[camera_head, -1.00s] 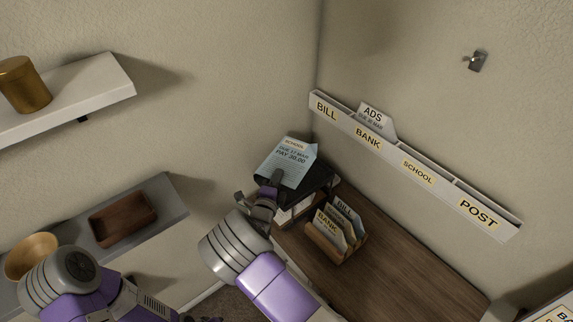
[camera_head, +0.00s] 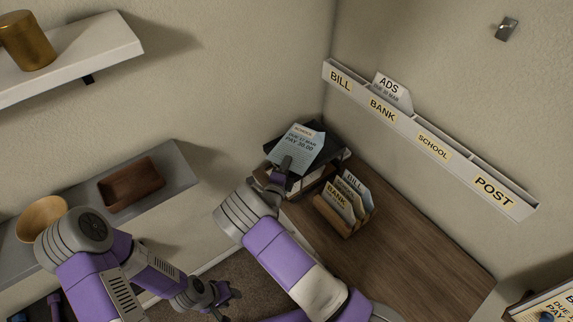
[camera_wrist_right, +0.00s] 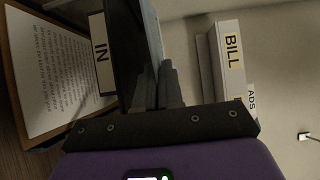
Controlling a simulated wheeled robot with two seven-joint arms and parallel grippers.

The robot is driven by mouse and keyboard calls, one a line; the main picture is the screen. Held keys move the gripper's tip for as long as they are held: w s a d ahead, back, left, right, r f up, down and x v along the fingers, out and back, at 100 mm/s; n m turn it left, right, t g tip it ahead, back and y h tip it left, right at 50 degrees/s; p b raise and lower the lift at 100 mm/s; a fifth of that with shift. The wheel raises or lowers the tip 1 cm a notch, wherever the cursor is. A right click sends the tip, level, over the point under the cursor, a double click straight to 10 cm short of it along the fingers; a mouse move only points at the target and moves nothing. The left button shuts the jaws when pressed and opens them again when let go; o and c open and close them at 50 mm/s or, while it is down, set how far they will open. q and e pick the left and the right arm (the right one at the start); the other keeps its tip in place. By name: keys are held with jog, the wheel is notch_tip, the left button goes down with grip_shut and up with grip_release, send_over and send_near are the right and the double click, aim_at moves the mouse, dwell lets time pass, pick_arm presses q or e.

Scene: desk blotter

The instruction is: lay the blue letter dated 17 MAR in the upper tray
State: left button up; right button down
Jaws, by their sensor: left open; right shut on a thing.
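The blue letter (camera_head: 298,146), marked SCHOOL and DUE 17 MAR, is in my right gripper (camera_head: 277,177), which is shut on its near end. The letter lies over the black upper tray (camera_head: 338,152) in the corner of the desk and hides much of it. I cannot tell whether it touches the tray. In the right wrist view the letter (camera_wrist_right: 154,38) is nearly edge-on between the fingers (camera_wrist_right: 158,92), beside the tray's dark side. My left gripper (camera_head: 218,295) is open and empty, low and well away from the desk.
A wooden holder (camera_head: 337,217) with several letters stands close to the trays. A wall rack (camera_head: 432,146) labelled BILL, BANK, SCHOOL and POST holds an ADS letter (camera_head: 391,92). The right wrist view shows an IN label (camera_wrist_right: 102,55) and a printed sheet (camera_wrist_right: 50,75). The desk (camera_head: 420,240) is clear rightward.

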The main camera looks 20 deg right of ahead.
jog(key=shift+f, duration=0.4)
jog(key=c, duration=1.3)
grip_release()
jog(key=shift+r, duration=0.7)
jog(key=v, duration=1.2)
jog(key=shift+f+p, duration=0.15)
jog(key=shift+p, duration=0.2)
